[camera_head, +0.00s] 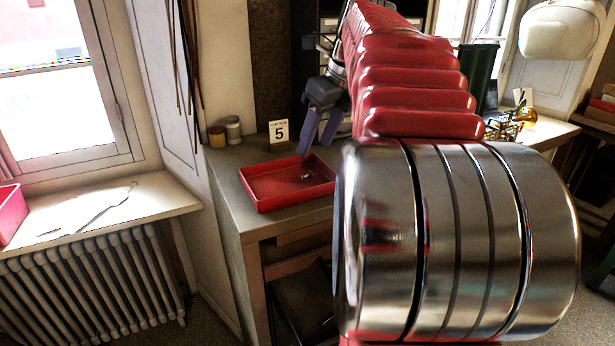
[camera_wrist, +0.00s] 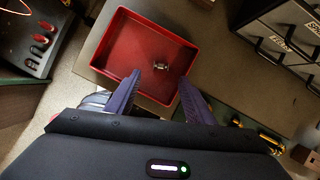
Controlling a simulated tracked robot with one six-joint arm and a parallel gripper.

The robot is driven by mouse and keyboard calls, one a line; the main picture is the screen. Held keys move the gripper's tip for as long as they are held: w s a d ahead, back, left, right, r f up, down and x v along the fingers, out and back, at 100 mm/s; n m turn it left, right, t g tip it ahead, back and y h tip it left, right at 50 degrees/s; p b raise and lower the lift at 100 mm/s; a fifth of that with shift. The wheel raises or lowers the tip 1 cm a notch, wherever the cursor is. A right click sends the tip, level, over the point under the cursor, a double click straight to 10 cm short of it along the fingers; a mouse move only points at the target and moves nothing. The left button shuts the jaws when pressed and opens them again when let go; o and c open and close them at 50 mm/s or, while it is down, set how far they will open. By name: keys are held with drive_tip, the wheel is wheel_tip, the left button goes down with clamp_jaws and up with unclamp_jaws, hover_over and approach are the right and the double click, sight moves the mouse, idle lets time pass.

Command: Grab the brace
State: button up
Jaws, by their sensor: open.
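The brace is probably the small silvery metal piece (camera_wrist: 160,67) lying in the red tray (camera_wrist: 112,42) in the wrist view. In the head view the small metal piece (camera_head: 306,176) lies on the floor of the red tray (camera_head: 262,203), right of its middle. My gripper (camera_head: 315,140) hangs above the tray's back right part, with its purple fingers pointing down. In the wrist view my gripper (camera_wrist: 158,82) has its two fingers apart and empty, one on each side of the metal piece in the picture. The fingers look to be above the piece, not touching it.
The tray stands on a wooden bench (camera_head: 226,178) with a number 5 card (camera_head: 279,133) and two small jars (camera_head: 225,131) behind it. A drawer cabinet (camera_wrist: 285,40) stands right of the tray in the wrist view. A radiator (camera_head: 95,283) is at the left.

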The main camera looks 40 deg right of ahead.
sight(305, 174)
drive_tip(key=shift+x, duration=2)
drive_tip(key=shift+x, duration=2.6)
drive_tip(key=shift+s+d, duration=0.15)
drive_tip(key=shift+s, duration=0.05)
drive_tip(key=c, duration=1.1)
